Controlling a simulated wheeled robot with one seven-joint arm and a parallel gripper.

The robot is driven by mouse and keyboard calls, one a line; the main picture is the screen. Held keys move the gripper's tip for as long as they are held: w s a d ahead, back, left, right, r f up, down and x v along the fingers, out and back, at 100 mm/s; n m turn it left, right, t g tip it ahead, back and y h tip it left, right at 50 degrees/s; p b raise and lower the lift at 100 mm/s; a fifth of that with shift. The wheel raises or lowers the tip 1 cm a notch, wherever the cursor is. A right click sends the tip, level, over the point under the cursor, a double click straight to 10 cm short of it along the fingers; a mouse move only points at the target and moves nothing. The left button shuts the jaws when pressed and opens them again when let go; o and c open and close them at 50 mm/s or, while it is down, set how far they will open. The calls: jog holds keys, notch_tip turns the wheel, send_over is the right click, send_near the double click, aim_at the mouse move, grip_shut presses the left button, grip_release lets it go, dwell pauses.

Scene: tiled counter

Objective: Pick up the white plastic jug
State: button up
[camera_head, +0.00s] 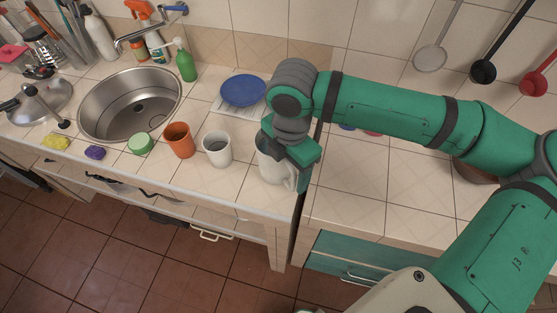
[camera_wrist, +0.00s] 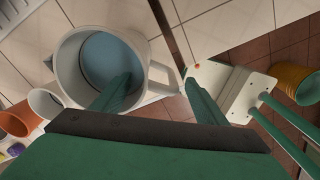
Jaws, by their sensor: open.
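The white plastic jug (camera_head: 267,166) stands upright near the front right corner of the left counter, partly hidden behind my gripper (camera_head: 301,167) in the head view. In the wrist view I look down into the jug (camera_wrist: 66,65), which is bluish inside. Its handle (camera_wrist: 163,80) points right. My gripper (camera_wrist: 158,83) is open, with one finger overlapping the jug's mouth and the other on the far side of the handle. The handle appears between the fingers. I cannot tell whether either finger touches the jug.
A white cup (camera_head: 217,157) and an orange cup (camera_head: 179,145) stand left of the jug. A blue plate (camera_head: 243,90) lies behind it. The sink (camera_head: 112,112) is farther left. A gap separates the two counters. Ladles (camera_head: 483,70) hang at the right.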

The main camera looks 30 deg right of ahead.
aim_at(287, 185)
notch_tip(287, 185, down, 5)
jog(key=shift+w+d+r, duration=0.1)
jog(key=shift+w, duration=0.1)
jog(key=shift+c, duration=0.7)
jog(key=shift+s, duration=0.2)
jog(key=c, duration=1)
grip_shut()
jog(key=shift+r, duration=0.15)
